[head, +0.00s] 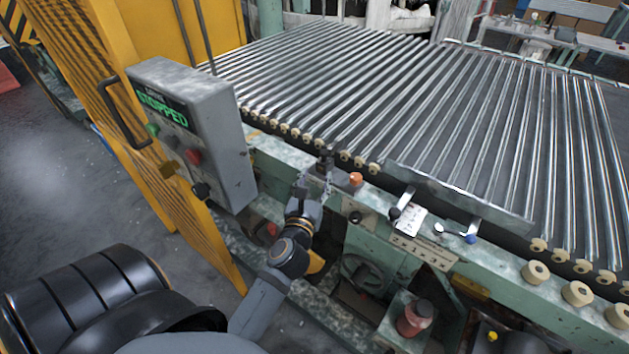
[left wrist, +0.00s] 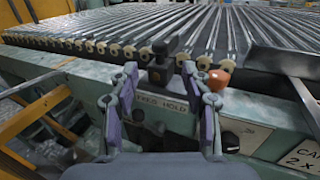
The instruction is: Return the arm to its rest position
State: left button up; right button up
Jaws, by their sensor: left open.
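My left arm reaches over the floor to the green front rail (head: 285,155) of the roller conveyor. My left gripper (head: 318,182) is open at that rail, just in front of a small black lever (head: 326,162). In the left wrist view the two fingers (left wrist: 160,82) stand apart, with the black lever (left wrist: 159,68) and a label reading "HOLD" beyond the gap. I see nothing held between them. I cannot tell whether a finger touches the lever. My right gripper is not in view.
An orange knob (head: 356,179) sits close right of the gripper; it also shows in the left wrist view (left wrist: 219,79). A grey control box (head: 228,140) reading "STOPPED" and a yellow frame (head: 140,120) stand left of the arm. Steel rollers (head: 430,100) lie behind.

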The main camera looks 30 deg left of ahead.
pick_arm(q)
jog(key=shift+s+d, duration=0.1)
jog(key=shift+s, duration=0.3)
jog(key=s+d+f+m+g+h, duration=0.1)
jog(key=d+f+m+g+h, duration=0.1)
jog(key=f+m, duration=0.8)
jog(key=s+d+f+m+g+h, duration=0.15)
jog(key=f+m, duration=0.55)
jog(key=f, duration=0.8)
jog(key=s+d+f+m+g+h, duration=0.1)
jog(key=s+f+m+g, duration=0.1)
jog(key=s+f+m, duration=0.55)
jog(key=s+f+m+g+h, duration=0.1)
jog(key=s+f+m+g, duration=0.25)
jog(key=f, duration=0.75)
jog(key=s+a+f+m+g, duration=0.1)
jog(key=s+f+m, duration=0.3)
jog(key=s, duration=0.4)
jog(key=s+a+f+m+g, duration=0.2)
jog(key=s+f+m+g, duration=0.1)
jog(key=s, duration=0.5)
jog(key=s+a+f+m+g, duration=0.2)
jog(key=s+f+m, duration=0.3)
jog(key=s, duration=0.4)
jog(key=shift+f+g+y, duration=0.35)
jog(key=shift+f+g, duration=0.15)
jog(key=shift+f, duration=0.15)
